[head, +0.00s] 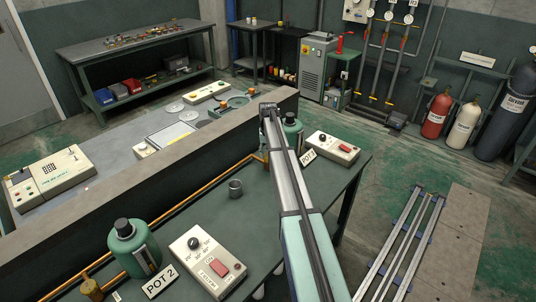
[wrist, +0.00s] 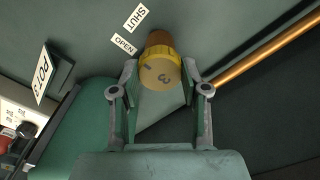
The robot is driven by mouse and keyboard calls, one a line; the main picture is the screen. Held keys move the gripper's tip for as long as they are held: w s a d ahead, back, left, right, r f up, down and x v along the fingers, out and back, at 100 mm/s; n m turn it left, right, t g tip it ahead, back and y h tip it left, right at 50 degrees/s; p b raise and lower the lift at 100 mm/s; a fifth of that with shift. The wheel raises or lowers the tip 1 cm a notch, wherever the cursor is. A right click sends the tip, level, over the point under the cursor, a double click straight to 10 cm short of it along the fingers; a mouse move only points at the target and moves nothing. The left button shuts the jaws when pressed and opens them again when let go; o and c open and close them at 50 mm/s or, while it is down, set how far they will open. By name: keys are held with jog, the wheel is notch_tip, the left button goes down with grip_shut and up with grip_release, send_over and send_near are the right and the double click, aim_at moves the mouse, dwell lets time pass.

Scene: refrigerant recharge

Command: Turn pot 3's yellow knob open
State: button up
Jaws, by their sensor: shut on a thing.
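Pot 3's yellow knob (wrist: 161,74), marked with a 3 and a short dark line, sits on a brown stem in the wrist view. My gripper (wrist: 160,70) is shut on it, one finger on each side. The OPEN label (wrist: 124,44) and the SHUT label (wrist: 134,18) lie above and left of the knob. The dark line is on the left part of the knob's face; I cannot tell which label it points at. In the head view my arm hides the knob and the gripper. Green pot 3 (head: 293,131) shows partly behind the arm.
The POT 3 sign (wrist: 42,73) stands left in the wrist view. A copper pipe (wrist: 262,54) runs at the right.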

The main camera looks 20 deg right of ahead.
jog(key=shift+f+n, duration=0.1)
jog(key=shift+n, duration=0.2)
jog(key=n+b, duration=0.2)
jog(key=n, duration=0.1)
jog(key=shift+f, duration=0.1)
jog(key=n+b, duration=0.1)
jog(key=n, duration=0.4)
jog(key=shift+b, duration=0.35)
jog(key=n+b, duration=0.1)
jog(key=n, duration=0.3)
jog(key=n+b, duration=0.1)
jog(key=n, duration=0.4)
jog(key=shift+s+n, duration=0.1)
jog(key=shift+n, duration=0.2)
jog(key=o, duration=1.2)
jog(key=shift+c, duration=0.2)
jog(key=shift+r, duration=0.2)
